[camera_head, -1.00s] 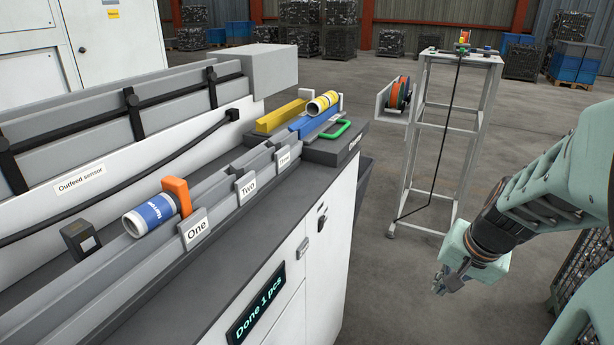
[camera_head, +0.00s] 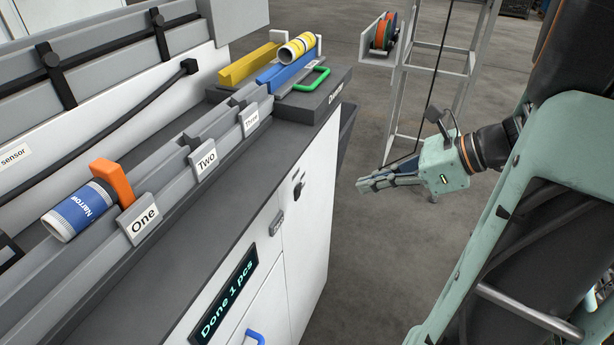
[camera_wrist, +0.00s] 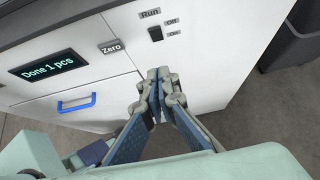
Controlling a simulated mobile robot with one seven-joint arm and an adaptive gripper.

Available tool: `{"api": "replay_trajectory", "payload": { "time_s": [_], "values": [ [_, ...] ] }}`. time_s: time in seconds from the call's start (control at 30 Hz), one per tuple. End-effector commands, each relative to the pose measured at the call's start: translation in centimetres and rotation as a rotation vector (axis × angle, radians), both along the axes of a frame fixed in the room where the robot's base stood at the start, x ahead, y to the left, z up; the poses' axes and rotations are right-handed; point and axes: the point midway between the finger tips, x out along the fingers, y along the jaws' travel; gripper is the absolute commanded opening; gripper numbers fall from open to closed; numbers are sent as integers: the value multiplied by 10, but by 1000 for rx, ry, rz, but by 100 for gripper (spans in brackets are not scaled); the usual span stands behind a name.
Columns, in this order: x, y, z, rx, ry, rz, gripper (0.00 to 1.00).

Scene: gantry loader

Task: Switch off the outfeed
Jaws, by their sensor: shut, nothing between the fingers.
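A small black switch (camera_wrist: 155,34) sits on the white cabinet front, below a "Run" label (camera_wrist: 150,13). "Off" is marked at its upper right and "On" at its lower right. Which way it is set is too small to tell. It also shows in the head view (camera_head: 298,190), edge-on. My gripper (camera_wrist: 159,74) is shut and empty, its fingertips pointing at the cabinet front below the switch in the wrist view. In the head view my gripper (camera_head: 362,184) is in the air right of the cabinet, apart from it.
A "Zero" label (camera_wrist: 111,47), a "Done 1 pcs" display (camera_wrist: 48,67) and a blue handle (camera_wrist: 76,103) are on the same front. A blue-labelled roll (camera_head: 80,211) lies in the trough by an orange block (camera_head: 112,179). A dark bin (camera_wrist: 297,38) stands to the right.

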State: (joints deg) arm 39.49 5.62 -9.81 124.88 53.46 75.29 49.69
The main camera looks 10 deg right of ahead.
Motion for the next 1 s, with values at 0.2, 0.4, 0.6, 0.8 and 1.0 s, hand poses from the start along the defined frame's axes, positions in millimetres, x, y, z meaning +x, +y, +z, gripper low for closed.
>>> {"api": "replay_trajectory", "payload": {
  "time_s": [0.2,0.4,0.6,0.8,1.0],
  "values": [
    [0,0,1,3,1,-2,0],
    [2,3,-3,3,1,0,0],
    [14,21,-21,4,3,3,0],
    [34,50,-49,4,3,3,0],
    [54,76,-60,1,-1,4,0]
  ]
}}
